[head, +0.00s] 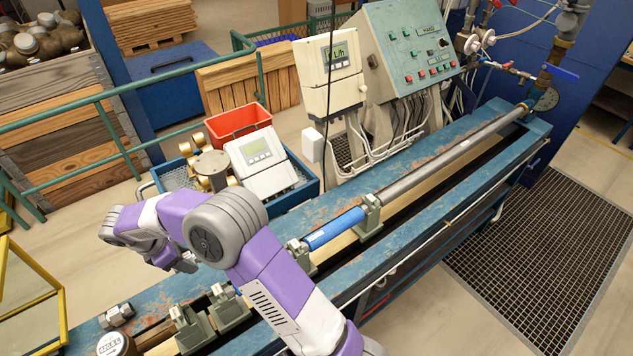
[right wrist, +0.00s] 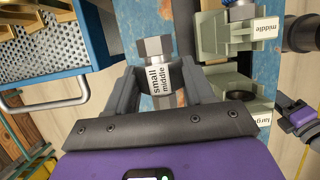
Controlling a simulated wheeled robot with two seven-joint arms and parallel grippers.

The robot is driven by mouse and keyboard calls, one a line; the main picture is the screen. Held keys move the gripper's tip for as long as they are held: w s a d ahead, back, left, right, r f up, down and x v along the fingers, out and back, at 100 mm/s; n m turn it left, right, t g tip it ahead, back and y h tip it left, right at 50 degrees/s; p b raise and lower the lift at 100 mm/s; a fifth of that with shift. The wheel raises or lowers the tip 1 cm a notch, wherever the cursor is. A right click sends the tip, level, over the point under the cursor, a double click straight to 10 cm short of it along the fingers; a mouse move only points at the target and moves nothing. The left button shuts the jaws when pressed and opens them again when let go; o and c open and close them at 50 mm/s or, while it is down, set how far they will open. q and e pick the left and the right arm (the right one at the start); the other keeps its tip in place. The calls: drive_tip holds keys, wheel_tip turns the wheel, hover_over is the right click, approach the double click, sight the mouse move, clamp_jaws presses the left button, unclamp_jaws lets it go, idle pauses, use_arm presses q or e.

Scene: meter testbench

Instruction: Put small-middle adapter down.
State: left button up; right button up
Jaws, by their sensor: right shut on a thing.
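The small-middle adapter (right wrist: 156,75) is a grey metal piece with a hex end and a white label reading "small middle". My right gripper (right wrist: 150,88) is shut on it in the right wrist view, with one finger on each side. The adapter's hex end points up in that picture, over the blue bench; I cannot tell whether it touches the surface. In the head view my right gripper (head: 183,262) is over the bench's far edge, partly behind my arm, and the adapter is hidden. A purple and dark part at the wrist view's right edge looks like my left gripper (right wrist: 297,117); its jaws are unclear.
Another metal adapter (head: 117,315) lies at the bench's left end beside a brown round meter (head: 115,345). Green-grey holders (right wrist: 222,35) stand close right of my right gripper, one labelled "middle". A blue basket (right wrist: 95,65) is left of it. A blue cylinder (head: 334,229) sits along the bench.

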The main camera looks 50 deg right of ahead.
drive_tip(key=shift+w+f, duration=0.1)
drive_tip(key=shift+f, duration=0.45)
drive_tip(key=shift+s+r, duration=0.25)
drive_tip(key=shift+s, duration=0.35)
use_arm(q)
drive_tip(key=shift+s+f, duration=0.25)
drive_tip(key=shift+f, duration=0.15)
use_arm(e)
drive_tip(key=f, duration=1)
drive_tip(key=shift+w+f, duration=0.1)
drive_tip(key=shift+w, duration=0.1)
use_arm(q)
drive_tip(key=shift+f+b, duration=0.1)
drive_tip(key=shift+b, duration=0.3)
use_arm(e)
drive_tip(key=shift+f, duration=0.1)
drive_tip(key=o, duration=1.3)
